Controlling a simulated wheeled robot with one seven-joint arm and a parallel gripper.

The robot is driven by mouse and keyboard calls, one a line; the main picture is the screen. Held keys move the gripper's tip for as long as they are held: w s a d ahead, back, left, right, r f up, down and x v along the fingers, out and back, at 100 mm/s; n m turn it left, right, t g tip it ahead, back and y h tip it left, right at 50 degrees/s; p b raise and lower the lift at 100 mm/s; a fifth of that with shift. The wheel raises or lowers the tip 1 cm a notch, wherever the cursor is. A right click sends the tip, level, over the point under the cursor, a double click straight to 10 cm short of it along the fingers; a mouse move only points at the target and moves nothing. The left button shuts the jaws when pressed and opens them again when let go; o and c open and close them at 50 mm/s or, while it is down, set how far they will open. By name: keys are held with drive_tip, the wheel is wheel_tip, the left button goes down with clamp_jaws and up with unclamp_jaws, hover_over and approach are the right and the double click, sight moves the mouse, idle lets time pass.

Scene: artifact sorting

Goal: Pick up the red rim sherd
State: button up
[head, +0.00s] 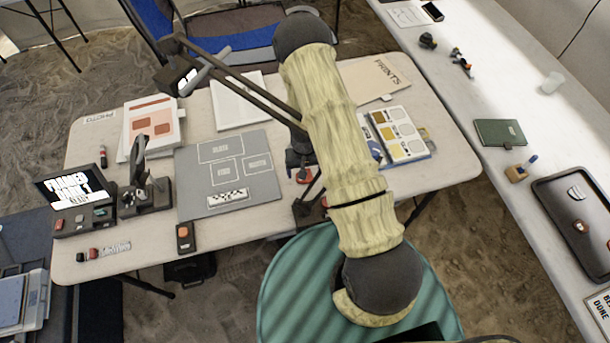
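No red rim sherd can be made out for certain. A small red patch (304,176) shows on the table beside my arm, partly hidden; I cannot tell what it is. The dark tray (556,205) on the right bench holds a few small pieces, one pale (576,193) and one reddish (579,224). Another red piece (608,244) is cut by the right picture edge. My arm reaches over the near table edge. Its far end, near a dark shape beside the red patch, is mostly hidden, so my gripper's fingers cannot be made out.
The table (90,240) bears a grey mat (192,170), a dark lamp-like arm (235,85), a colour chart (400,133), papers and small devices. A teal round surface (285,285) lies under my arm. The right bench also holds a green book (499,132) and a cup (552,82).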

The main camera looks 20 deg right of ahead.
drive_tip(key=shift+f+p, duration=0.45)
drive_tip(key=shift+f, duration=1.4)
drive_tip(key=shift+c, duration=0.2)
drive_tip(key=c, duration=1)
